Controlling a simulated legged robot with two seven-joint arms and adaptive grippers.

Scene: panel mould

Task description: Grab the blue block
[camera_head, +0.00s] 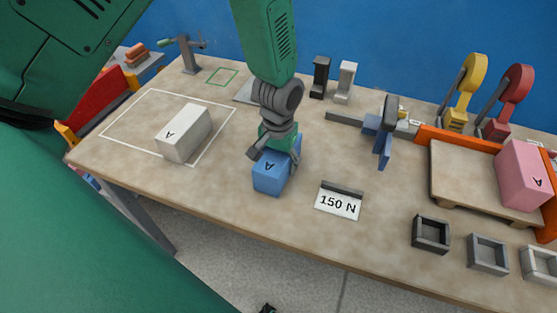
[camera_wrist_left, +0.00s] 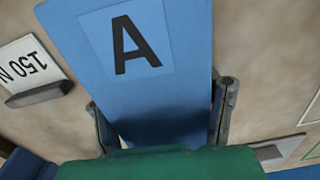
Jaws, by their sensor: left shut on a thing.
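The blue block (camera_head: 268,178) with a black letter A is near the front middle of the table. My left gripper (camera_head: 274,160) reaches down over it from above, with its fingers on either side, and is shut on it. In the left wrist view the blue block (camera_wrist_left: 140,60) fills the middle, with a finger against each side. The block is at or just above the table top; I cannot tell whether it touches. My right gripper is not in view.
A white block (camera_head: 184,133) lies inside a white outline to the left. A "150 N" sign (camera_head: 338,202) stands close on the right. Further right are a blue clamp (camera_head: 382,135), a pink block (camera_head: 524,175) on a wooden board (camera_head: 455,183), and small open trays (camera_head: 431,233).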

